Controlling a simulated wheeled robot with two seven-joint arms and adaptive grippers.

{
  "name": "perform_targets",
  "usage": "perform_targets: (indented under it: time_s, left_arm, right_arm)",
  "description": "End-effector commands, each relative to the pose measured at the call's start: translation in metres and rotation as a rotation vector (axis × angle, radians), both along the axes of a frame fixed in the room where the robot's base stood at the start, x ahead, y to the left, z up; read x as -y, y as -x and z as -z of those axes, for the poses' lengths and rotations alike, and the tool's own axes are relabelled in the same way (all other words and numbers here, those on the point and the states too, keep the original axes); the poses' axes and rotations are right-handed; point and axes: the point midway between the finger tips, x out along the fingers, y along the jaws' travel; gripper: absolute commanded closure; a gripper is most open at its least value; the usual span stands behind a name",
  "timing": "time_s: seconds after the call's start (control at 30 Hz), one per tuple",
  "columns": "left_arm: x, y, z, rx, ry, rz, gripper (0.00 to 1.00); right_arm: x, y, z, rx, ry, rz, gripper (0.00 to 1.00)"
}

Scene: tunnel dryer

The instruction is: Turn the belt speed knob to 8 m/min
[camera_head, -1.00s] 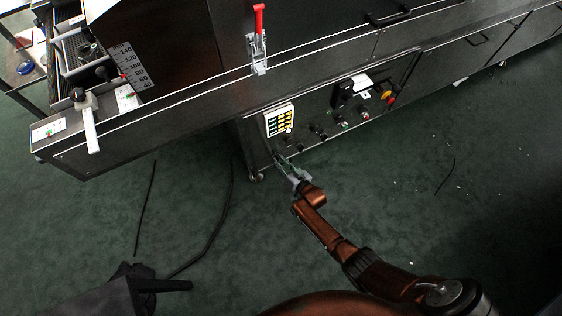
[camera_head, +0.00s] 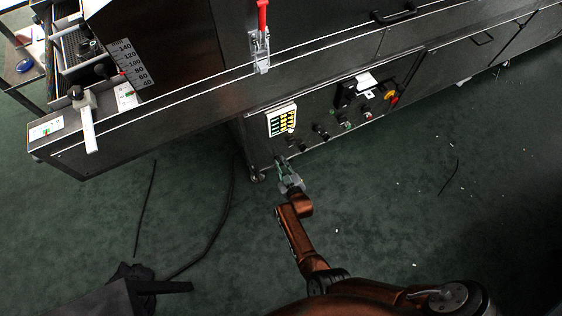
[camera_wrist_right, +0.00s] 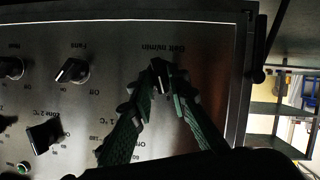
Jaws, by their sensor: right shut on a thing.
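The control panel (camera_head: 330,125) is on the low front of the dark dryer. In the wrist view, the belt speed knob (camera_wrist_right: 159,69) sits under the upside-down "Belt m/min" label. My right gripper (camera_wrist_right: 162,84) has its two green-padded fingers on either side of this knob and is shut on it. The fingers hide much of the knob and its scale, so I cannot read the set value. In the head view my right gripper (camera_head: 282,166) is at the panel's lower left end, and the knob is hidden there. My left gripper is not in view.
In the wrist view, the fans knob (camera_wrist_right: 72,70) and a zone temperature knob (camera_wrist_right: 44,136) are close beside the gripper. A keypad with yellow keys (camera_head: 281,120) and a yellow-and-red switch (camera_head: 389,95) are on the panel. Dark cables (camera_head: 222,215) lie on the green floor.

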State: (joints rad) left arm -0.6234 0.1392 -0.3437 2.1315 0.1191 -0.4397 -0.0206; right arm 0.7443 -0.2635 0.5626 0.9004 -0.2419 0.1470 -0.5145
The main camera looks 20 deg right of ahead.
Motion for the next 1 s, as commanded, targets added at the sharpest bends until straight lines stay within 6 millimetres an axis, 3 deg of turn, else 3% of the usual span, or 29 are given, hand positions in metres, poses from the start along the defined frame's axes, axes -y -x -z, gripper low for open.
perform_targets:
  time_s: [0.6, 0.63, 0.7, 0.8, 1.0]
  left_arm:
    - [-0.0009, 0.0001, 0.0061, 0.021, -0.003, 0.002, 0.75]
    - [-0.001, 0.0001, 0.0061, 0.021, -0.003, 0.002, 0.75]
    - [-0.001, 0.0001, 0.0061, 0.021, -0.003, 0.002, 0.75]
    - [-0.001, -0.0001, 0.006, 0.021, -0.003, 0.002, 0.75]
    - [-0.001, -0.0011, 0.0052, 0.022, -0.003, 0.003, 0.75]
  right_arm:
    - [0.0022, -0.0072, -0.0039, 0.006, 0.053, -0.003, 1.0]
    - [0.0022, -0.0072, -0.0039, 0.006, 0.053, -0.003, 0.83]
    - [0.0023, -0.0072, -0.0042, 0.007, 0.053, -0.003, 0.78]
    - [0.0024, -0.007, -0.0044, 0.008, 0.053, -0.002, 0.73]
    - [0.0016, -0.0061, -0.0047, 0.009, 0.052, -0.002, 0.73]
